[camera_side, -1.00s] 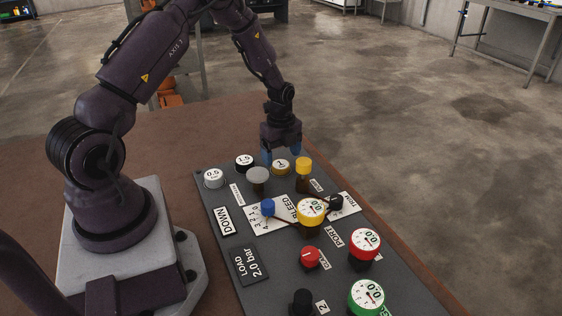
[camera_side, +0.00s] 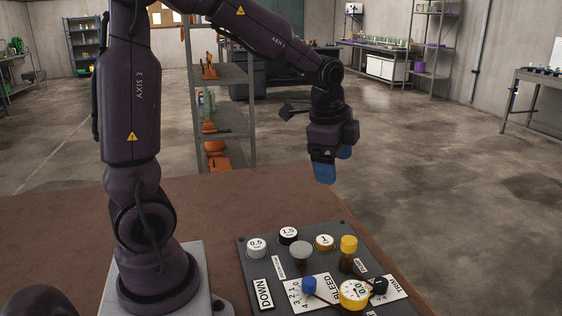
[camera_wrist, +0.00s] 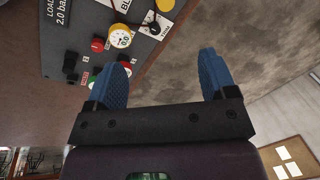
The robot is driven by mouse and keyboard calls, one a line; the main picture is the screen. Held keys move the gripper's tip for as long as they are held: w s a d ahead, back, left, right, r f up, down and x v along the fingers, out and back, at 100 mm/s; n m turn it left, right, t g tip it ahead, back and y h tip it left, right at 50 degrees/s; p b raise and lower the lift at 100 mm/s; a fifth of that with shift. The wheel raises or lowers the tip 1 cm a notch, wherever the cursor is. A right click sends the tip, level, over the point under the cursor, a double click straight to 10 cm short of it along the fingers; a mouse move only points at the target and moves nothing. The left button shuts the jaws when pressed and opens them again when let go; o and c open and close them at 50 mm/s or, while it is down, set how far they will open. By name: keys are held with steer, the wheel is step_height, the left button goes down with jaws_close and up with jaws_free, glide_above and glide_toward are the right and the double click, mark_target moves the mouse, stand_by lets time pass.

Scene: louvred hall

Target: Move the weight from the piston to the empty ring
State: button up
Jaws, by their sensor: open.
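Three round weights stand in a row at the far end of the dark panel (camera_side: 257,293): a white-topped 0.5 weight (camera_side: 256,247), a black-sided 1.5 weight (camera_side: 288,236) and a brass-coloured 1 weight (camera_side: 324,242). A grey disc on a stem, which looks like the piston (camera_side: 301,252), stands in front of them with nothing on top. No empty ring can be made out. My gripper (camera_side: 334,163) is above and behind the panel, apart from the weights. In the wrist view its blue fingers (camera_wrist: 165,58) are spread with nothing between them.
A yellow-capped post (camera_side: 348,246) stands right of the piston. A blue knob (camera_side: 309,284), yellow gauge (camera_side: 354,293) and black knob (camera_side: 379,287) are nearer. A red knob (camera_wrist: 97,45) shows in the wrist view. Shelving (camera_side: 222,110) stands behind the brown table (camera_side: 190,190).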

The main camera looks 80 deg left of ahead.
steer(key=s+d+r+n+t, duration=0.1)
steer(key=s+d+r+n, duration=0.2)
steer(key=s, duration=0.3)
steer(key=s+d+r+n+t+h, duration=0.1)
steer(key=s+d+r+n+t, duration=0.1)
steer(key=s+d+n, duration=0.4)
steer(key=shift+s+r, duration=0.45)
steer(key=shift+s, duration=0.3)
